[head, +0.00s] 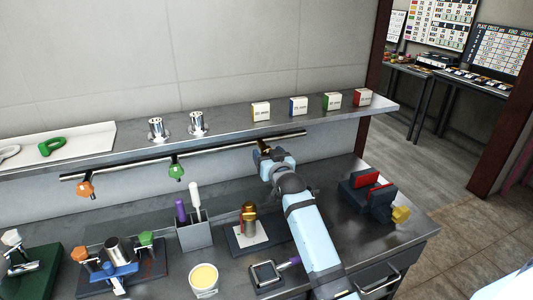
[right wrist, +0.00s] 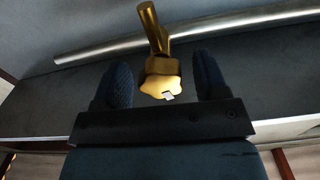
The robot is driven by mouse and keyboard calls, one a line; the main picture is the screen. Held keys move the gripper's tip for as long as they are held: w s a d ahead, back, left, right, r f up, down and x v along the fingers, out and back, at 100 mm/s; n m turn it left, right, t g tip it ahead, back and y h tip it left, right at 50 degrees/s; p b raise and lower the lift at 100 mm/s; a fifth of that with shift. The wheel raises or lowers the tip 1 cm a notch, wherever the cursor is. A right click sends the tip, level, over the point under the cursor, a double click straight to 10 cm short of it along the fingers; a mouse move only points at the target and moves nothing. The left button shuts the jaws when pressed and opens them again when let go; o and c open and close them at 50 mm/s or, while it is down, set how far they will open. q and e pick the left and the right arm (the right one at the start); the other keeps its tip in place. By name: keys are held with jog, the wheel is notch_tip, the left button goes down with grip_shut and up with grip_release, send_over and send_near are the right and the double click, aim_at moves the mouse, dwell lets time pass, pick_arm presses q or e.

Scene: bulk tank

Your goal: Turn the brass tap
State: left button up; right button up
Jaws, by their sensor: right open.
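The brass tap (head: 263,147) sits on the right part of the horizontal steel pipe (head: 225,144) below the shelf. In the right wrist view the brass tap (right wrist: 160,72) has a gold lobed handle and a stem running up toward the pipe (right wrist: 200,36). My right gripper (head: 268,153) reaches up to the tap. In the right wrist view the right gripper (right wrist: 164,80) is open, with one dark finger on each side of the handle and a visible gap at each side. My left gripper is in neither view.
An orange tap (head: 86,188) and a green tap (head: 176,171) hang from the same pipe. The steel shelf (head: 225,133) above holds several small boxes and two metal fittings. Below my arm, a brass piece (head: 249,213), a cup (head: 204,279) and a vise (head: 365,195) stand on the counter.

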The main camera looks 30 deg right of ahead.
jog(key=shift+w+d, duration=0.15)
jog(key=shift+w, duration=0.45)
